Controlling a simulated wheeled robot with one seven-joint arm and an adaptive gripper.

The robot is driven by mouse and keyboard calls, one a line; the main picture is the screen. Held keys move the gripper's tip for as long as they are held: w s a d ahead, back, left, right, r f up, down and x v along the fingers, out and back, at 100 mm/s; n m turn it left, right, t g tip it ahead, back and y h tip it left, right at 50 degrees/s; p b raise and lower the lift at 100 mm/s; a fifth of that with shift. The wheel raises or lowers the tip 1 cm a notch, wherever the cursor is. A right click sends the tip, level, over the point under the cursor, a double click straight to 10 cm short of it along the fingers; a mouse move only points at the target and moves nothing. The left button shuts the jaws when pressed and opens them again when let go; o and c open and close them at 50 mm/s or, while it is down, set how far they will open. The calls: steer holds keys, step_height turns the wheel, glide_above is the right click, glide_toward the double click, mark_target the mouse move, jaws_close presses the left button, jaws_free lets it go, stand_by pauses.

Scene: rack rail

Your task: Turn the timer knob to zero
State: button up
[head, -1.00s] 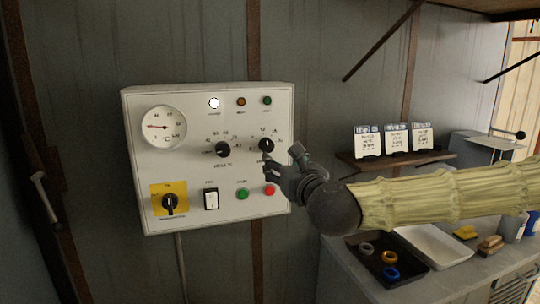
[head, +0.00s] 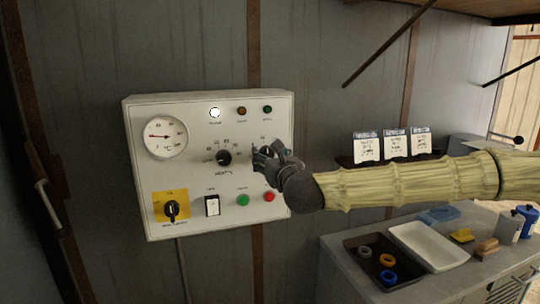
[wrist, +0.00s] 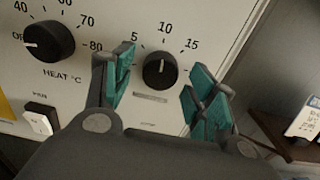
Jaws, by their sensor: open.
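The timer knob (wrist: 160,70) is a black round knob on the white control panel (head: 140,110), with a scale reading 5, 10 and 15 around its top. Its white mark points up, close to the 10. My gripper (wrist: 162,78) is open, with one teal-padded finger on each side of the knob. I see gaps between the pads and the knob; how far the tips reach in depth is unclear. In the head view my gripper (head: 266,157) hides most of the knob.
The heat knob (wrist: 48,41) is close by on the left. A white rocker switch (head: 212,205), green button (head: 243,200) and red button (head: 269,197) sit below. A shelf with cards (head: 396,145) and a counter with trays (head: 430,246) are to the right.

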steer(key=shift+c, duration=0.2)
steer(key=c, duration=1)
steer(key=shift+f+n+b, duration=0.1)
steer(key=shift+n+b, duration=0.3)
steer(key=n+b, duration=0.3)
steer(key=shift+n, duration=0.4)
steer(key=n+b, duration=0.2)
steer(key=n, duration=0.2)
steer(key=n+b, duration=0.1)
steer(key=n, duration=0.4)
steer(key=n+b, duration=0.1)
steer(key=n, duration=0.3)
steer(key=shift+d, duration=0.1)
steer(key=shift+n, duration=0.3)
